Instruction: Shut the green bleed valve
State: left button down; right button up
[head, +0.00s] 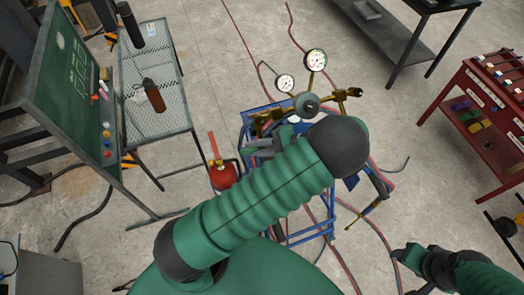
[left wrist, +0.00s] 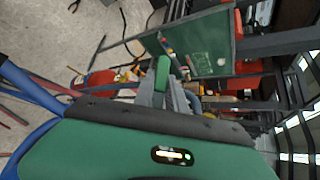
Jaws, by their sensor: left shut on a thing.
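The brass regulator assembly (head: 307,104) with two round gauges (head: 316,60) stands at the blue cart in the middle of the head view. My left gripper (head: 262,149) is beside its brass fittings, partly hidden by my own green arm. In the left wrist view, its grey fingers (left wrist: 168,97) are shut on a small green piece, which looks like the green bleed valve's handle (left wrist: 162,73). The valve's body and the handle's angle are not clear. My right gripper (head: 412,256) is low at the right, away from the cart; its finger gap is unclear.
The blue cart frame (head: 289,229) has red and blue hoses around it. A red object (head: 223,176) stands left of the cart. A mesh table (head: 157,65) and green board (head: 66,85) are at the left, a red shelf (head: 480,112) at the right.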

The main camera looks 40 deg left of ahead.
pick_arm(q)
jog(key=shift+w+r+m+y, duration=0.1)
jog(key=shift+m+y, duration=0.2)
pick_arm(e)
jog(key=shift+s+d, duration=0.2)
jog(key=shift+d, duration=0.05)
pick_arm(q)
jog(key=c, duration=1.6)
grip_release()
jog(key=shift+o, duration=1.2)
jog(key=shift+w+d, duration=0.1)
pick_arm(e)
jog(key=shift+w+d, duration=0.15)
